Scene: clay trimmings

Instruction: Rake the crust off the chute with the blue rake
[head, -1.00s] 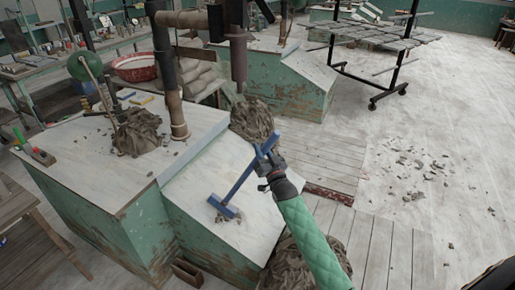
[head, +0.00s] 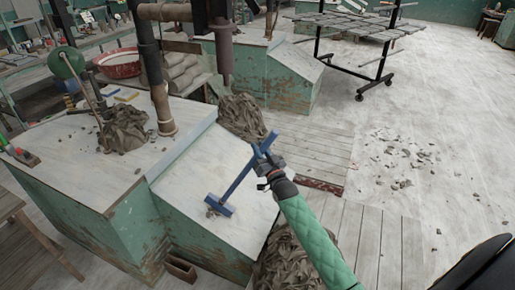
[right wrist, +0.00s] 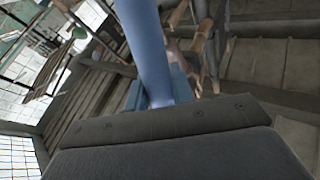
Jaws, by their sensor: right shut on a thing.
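The blue rake (head: 240,184) is held in my right gripper (head: 266,161), which is shut on its handle; the handle also shows in the right wrist view (right wrist: 147,50). The rake's head lies low on the sloping pale chute (head: 195,170), at or very near its surface. A small bit of grey-brown crust (head: 211,212) shows beside the head's left end; the head may hide more. Most of the chute's face looks bare. My left gripper is not in view.
A clay heap (head: 124,130) sits on the bench top left of the chute. Another heap (head: 242,115) lies behind the chute, and one (head: 290,258) on the floor below it. Crumbs (head: 405,160) litter the floor right. A wheeled rack (head: 360,50) stands behind.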

